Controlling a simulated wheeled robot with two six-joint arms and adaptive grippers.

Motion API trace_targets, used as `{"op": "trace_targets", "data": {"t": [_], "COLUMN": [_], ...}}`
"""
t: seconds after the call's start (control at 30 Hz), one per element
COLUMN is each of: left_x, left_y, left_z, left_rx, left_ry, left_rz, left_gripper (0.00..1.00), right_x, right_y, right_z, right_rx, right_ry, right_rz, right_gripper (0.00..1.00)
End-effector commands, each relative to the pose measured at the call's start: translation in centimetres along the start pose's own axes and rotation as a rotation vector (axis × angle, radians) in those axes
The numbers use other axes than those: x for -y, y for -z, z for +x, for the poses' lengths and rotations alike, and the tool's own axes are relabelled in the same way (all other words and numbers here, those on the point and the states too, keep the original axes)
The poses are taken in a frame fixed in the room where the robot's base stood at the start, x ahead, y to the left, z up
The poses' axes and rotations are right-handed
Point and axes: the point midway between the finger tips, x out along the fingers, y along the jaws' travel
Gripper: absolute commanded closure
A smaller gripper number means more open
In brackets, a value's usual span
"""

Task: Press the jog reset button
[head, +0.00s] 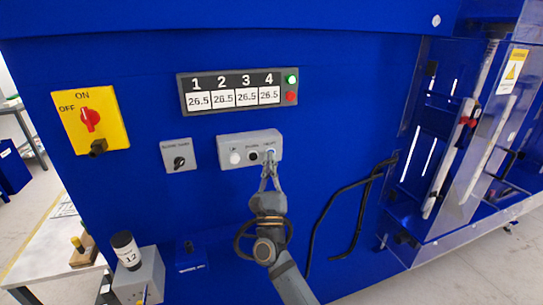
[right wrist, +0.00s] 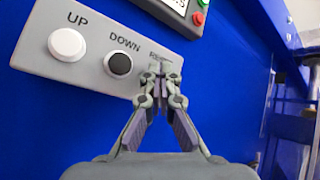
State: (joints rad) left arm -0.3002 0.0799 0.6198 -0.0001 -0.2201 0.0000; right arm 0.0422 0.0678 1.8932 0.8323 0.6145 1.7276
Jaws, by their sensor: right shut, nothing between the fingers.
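A grey jog box (head: 231,148) is fixed on the blue machine front. It has a white UP button (head: 236,158) at left, a black DOWN button (head: 254,155) in the middle and the reset button (head: 271,153) at right, its bluish rim just showing. My right gripper (head: 269,172) is shut and empty, with its tips at the right end of the box. In the right wrist view, the UP button (right wrist: 67,44) and DOWN button (right wrist: 118,64) are clear. There the fingertips (right wrist: 157,72) cover the reset button and most of its label. I cannot tell whether they touch it. My left gripper is not in view.
A counter display (head: 238,92) with green and red lights sits above the box. A small knob panel (head: 177,155) is to its left, and a yellow OFF/ON switch (head: 91,120) is farther left. Black bent handles (head: 343,210) and a clear guard (head: 470,200) are at right.

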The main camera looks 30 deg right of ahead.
Motion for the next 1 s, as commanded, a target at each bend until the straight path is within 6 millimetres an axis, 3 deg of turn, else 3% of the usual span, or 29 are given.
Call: {"op": "trace_targets", "data": {"t": [0.33, 0.8, 1.0], "left_x": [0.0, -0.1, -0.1], "left_y": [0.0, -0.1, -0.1], "left_z": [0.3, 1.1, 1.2], "left_rx": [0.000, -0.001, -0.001], "left_ry": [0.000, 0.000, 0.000], "left_rz": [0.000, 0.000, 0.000], "left_gripper": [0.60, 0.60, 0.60], "right_x": [0.2, 2.8, 3.2], "right_y": [-0.1, -2.7, -3.2], "right_z": [-0.5, -4.2, -4.6], "right_rx": [-0.002, -0.002, -0.001], "right_ry": [-0.002, 0.000, -0.001], "right_rz": [0.000, 0.002, 0.000], "right_gripper": [1.00, 1.00, 1.00]}}
